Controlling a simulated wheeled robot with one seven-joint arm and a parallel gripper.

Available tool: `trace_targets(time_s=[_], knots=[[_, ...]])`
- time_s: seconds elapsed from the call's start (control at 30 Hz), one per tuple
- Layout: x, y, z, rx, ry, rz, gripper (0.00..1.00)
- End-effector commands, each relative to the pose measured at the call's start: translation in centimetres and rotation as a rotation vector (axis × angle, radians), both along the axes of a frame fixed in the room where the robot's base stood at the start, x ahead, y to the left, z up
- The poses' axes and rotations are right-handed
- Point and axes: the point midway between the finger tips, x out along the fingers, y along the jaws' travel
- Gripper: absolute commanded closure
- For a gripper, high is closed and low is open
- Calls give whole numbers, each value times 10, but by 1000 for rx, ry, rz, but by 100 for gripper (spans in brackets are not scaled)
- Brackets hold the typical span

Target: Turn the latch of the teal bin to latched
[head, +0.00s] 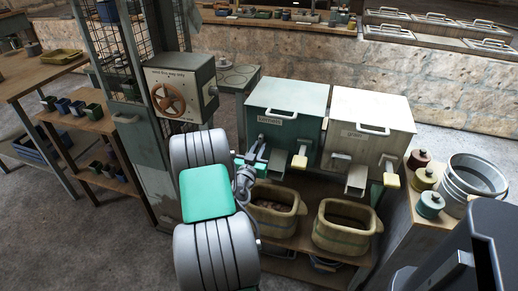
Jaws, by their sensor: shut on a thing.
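The teal bin (290,102) stands at the centre, its lid down, with a pale handle on top and a label on its front. My gripper (256,154) is at the left part of the bin's front, below the label. It is shut on the small latch there. The latch is mostly hidden by the fingers and too small to read its angle. A chute with a yellow-ended lever (299,161) sits on the bin's front, just right of my gripper.
A cream bin (370,118) stands close on the right. Two baskets (277,208) (345,227) sit on the shelf below. A box with a brown handwheel (182,88) is at left. Several small canisters and a metal bucket (472,180) stand on the right table.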

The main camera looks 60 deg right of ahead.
Motion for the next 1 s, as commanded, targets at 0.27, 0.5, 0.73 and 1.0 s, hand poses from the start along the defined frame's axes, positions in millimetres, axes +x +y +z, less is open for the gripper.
trace_targets(time_s=[0.27, 0.5, 0.73, 1.0], knots=[[-1, 0, -1, -10, 76, -2, 100], [-2, 0, 0, -37, 242, -1, 100], [-4, -1, 1, -70, 455, -1, 100], [-5, -1, 3, -110, 709, 0, 100]])
